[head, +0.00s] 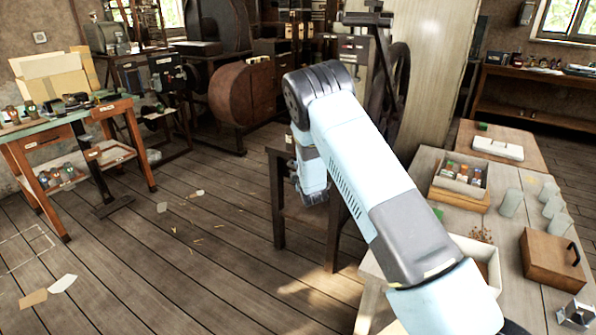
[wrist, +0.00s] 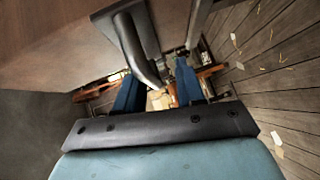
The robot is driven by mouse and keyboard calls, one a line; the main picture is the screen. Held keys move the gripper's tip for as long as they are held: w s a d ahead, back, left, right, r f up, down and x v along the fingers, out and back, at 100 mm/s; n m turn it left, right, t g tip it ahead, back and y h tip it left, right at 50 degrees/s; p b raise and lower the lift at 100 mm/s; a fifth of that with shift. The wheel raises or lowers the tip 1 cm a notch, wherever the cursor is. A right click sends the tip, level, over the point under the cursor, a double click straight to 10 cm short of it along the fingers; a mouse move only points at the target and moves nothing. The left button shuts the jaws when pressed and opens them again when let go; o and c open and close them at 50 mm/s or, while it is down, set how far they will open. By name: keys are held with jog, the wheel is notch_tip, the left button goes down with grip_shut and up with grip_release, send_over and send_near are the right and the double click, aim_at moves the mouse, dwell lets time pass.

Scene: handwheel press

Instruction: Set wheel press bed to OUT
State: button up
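The handwheel press stands behind my arm in the head view. Its dark upright frame (head: 377,60) and part of a large dark wheel rim (head: 402,85) show to the right of my arm. A dark wooden stand (head: 278,205) shows below. The press bed and any OUT marking are hidden or cannot be made out. In the wrist view the two blue fingers of my gripper (wrist: 158,92) are apart. A bent grey bar (wrist: 140,45) comes down between them, nearer the left finger, with a gap to the right one. Contact cannot be told.
A workbench (head: 398,210) with boxes and jars stands close on the right. A wooden table (head: 60,130) with bottles stands at the left. A brown round-fronted machine (head: 240,95) is at the back. The plank floor (head: 190,260) at the left is mostly clear, with paper scraps.

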jog(key=shift+d+r, duration=0.1)
jog(key=v, duration=1.3)
jog(key=shift+s, duration=0.3)
jog(key=s+d+r+m+g+h, duration=0.15)
jog(key=s+d+r+m, duration=0.25)
jog(key=r, duration=0.4)
jog(key=s+d+r+m+g, duration=0.2)
jog(key=s+d+r+m, duration=0.1)
jog(key=d+r, duration=0.3)
jog(key=s+d+r+m+g+h, duration=0.1)
jog(key=s+d+r+m, duration=0.25)
jog(key=r, duration=0.55)
jog(key=s+d+r+m+g, duration=0.2)
jog(key=s+r+m, duration=0.1)
jog(key=s, duration=0.8)
jog(key=s+d+r+m+g+h, duration=0.1)
jog(key=s+d+r+m, duration=0.1)
jog(key=s, duration=0.9)
jog(key=s+d+r+m+g, duration=0.2)
jog(key=s+r+m, duration=0.1)
jog(key=s, duration=0.8)
jog(key=shift+s+d+r+m+g, duration=0.35)
jog(key=shift+r, duration=0.15)
